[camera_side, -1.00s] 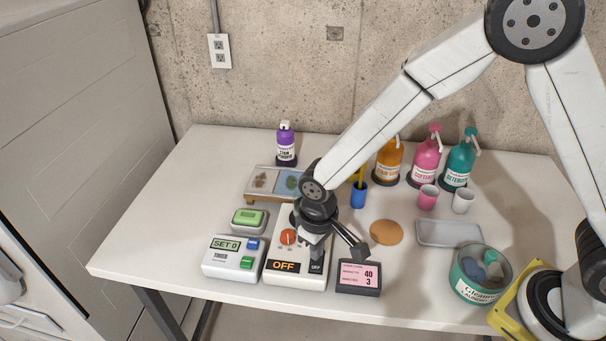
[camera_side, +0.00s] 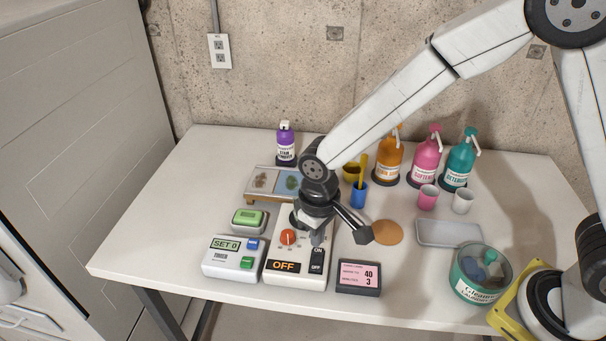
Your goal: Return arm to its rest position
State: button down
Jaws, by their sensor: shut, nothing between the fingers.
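My gripper (camera_side: 316,238) is shut and empty. It hangs over the right part of the white control panel (camera_side: 292,281), just above the black ON/OFF switch (camera_side: 317,261). I cannot tell if the fingertips touch the panel. The panel has a red knob (camera_side: 288,236) and a display reading OFF (camera_side: 284,266). My arm reaches in from the upper right, and my wrist hides the back of the panel.
Left of the panel are a timer box reading SET 0 (camera_side: 220,262) and a green-topped device (camera_side: 248,219). A pink-labelled display (camera_side: 358,277) stands to the right. Bottles (camera_side: 425,160), cups (camera_side: 428,197), a grey tray (camera_side: 449,233) and a teal tub (camera_side: 480,281) fill the right side.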

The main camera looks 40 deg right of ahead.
jog(key=s+d+r+m+t, duration=0.1)
jog(key=s+d, duration=0.3)
jog(key=d, duration=0.5)
jog(key=s+d+r+m+t, duration=0.1)
jog(key=s+d+r+m, duration=0.1)
jog(key=d, duration=0.7)
jog(key=shift+s+r+t, duration=0.3)
jog(key=shift+s+r, duration=0.45)
jog(key=shift+s, duration=0.45)
